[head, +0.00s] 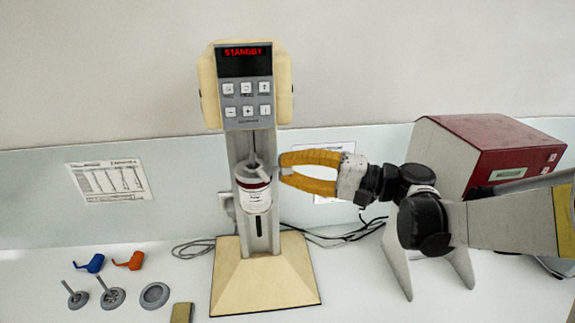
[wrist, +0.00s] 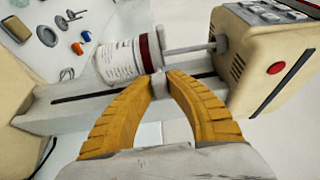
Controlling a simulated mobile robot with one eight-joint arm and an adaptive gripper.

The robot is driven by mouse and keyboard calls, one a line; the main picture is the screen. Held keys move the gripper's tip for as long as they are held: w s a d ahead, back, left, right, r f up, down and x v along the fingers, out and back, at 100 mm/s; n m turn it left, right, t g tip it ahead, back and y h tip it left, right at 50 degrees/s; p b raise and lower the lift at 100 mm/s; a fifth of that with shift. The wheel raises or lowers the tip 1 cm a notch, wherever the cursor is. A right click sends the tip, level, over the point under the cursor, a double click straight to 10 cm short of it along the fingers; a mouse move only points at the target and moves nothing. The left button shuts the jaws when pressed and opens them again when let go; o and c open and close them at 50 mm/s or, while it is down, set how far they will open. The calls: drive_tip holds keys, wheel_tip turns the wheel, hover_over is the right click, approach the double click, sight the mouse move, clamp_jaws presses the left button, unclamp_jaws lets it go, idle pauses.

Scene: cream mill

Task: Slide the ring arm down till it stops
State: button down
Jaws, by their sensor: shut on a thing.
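The cream mill stands upright with a grey column on a cream base (head: 262,284); its display reads STANDBY. A white jar with a dark red band (head: 254,200) sits in front of the column, below the mill head (head: 247,88). In the wrist view the jar (wrist: 125,62) lies beside my fingertips, with the metal shaft (wrist: 187,48) entering its top end. My gripper (head: 281,167) reaches in from the right at the jar's upper edge. Its yellow fingers are shut on a small grey piece, the ring arm (wrist: 159,86). The rest of the ring arm is mostly hidden.
A red-topped machine (head: 492,152) stands at the right behind my arm. Cables (head: 345,237) run behind the base.

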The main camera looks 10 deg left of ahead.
drive_tip(key=shift+r, duration=0.1)
drive_tip(key=c, duration=1.3)
unclamp_jaws()
drive_tip(key=shift+a, duration=0.15)
drive_tip(key=shift+c, duration=0.2)
drive_tip(key=s+d, duration=0.1)
drive_tip(key=d, duration=0.6)
drive_tip(key=shift+d, duration=0.3)
